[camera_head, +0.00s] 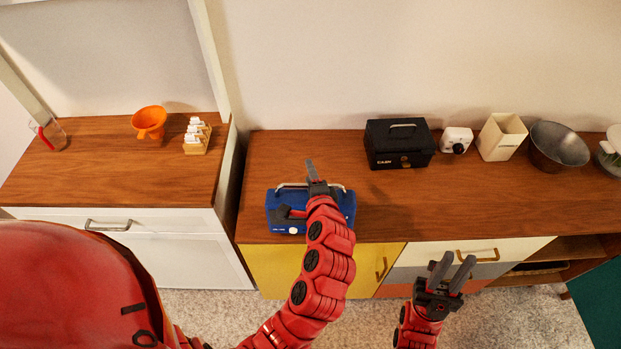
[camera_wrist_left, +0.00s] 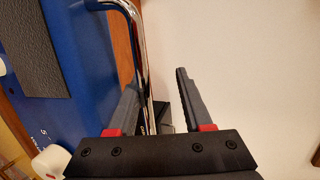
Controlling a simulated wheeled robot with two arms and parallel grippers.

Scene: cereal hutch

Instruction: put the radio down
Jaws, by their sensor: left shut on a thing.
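The radio (camera_head: 280,216) is a blue box with a chrome carry handle, at the left end of the long wooden cabinet top, close to its front edge. My left gripper (camera_head: 312,174) is shut on the radio by its handle, and my arm hides part of the box. In the left wrist view the radio (camera_wrist_left: 85,70) fills the left side, with the handle (camera_wrist_left: 138,45) running down between the fingers. I cannot tell whether its base touches the wood. My right gripper (camera_head: 454,268) is open and empty in front of the drawers.
A black cash box (camera_head: 399,145), a white timer (camera_head: 456,140), a cream container (camera_head: 501,137) and a metal bowl (camera_head: 558,147) stand along the back. The wooden top (camera_head: 470,205) is clear in front. An orange funnel (camera_head: 149,122) and a toast rack (camera_head: 197,136) are on the left cabinet.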

